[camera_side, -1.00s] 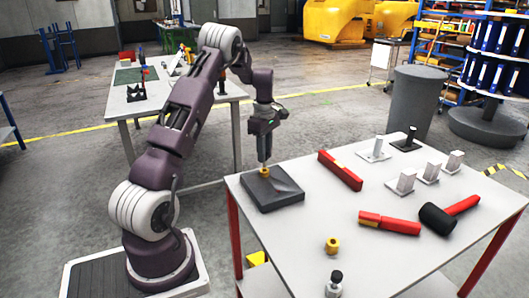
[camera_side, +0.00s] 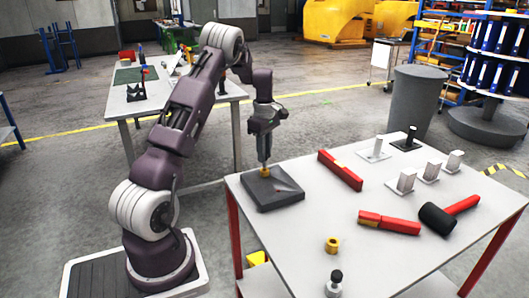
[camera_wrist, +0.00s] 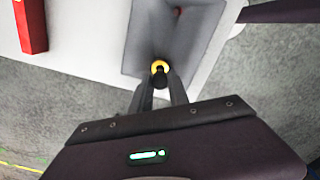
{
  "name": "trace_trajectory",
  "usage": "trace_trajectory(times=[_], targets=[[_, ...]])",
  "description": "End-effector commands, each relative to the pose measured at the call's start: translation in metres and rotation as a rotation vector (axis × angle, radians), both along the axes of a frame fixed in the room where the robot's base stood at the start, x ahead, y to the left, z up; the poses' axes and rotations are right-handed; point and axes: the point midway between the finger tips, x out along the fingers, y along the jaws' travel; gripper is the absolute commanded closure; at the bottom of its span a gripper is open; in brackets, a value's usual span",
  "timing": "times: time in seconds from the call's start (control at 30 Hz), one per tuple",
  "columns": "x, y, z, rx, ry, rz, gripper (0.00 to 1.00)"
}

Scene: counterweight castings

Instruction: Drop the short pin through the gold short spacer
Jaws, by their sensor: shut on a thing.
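My gripper is shut on a small dark-headed pin (camera_wrist: 159,80), which lines up with the ring in the wrist view. The pin's lower end is hidden, so I cannot tell how deep it sits in the spacer.
A second gold piece (camera_side: 332,245) and a black-knobbed pin (camera_side: 334,284) stand at the table's front. The table's middle is clear.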

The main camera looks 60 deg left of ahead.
Motion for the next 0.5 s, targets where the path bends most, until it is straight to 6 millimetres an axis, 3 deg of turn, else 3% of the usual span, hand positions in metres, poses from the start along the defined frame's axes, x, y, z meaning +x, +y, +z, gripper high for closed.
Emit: trace_trajectory(times=[0.5], targets=[[0.000, 0.000, -0.016, -0.002, 0.001, 0.000, 1.00]])
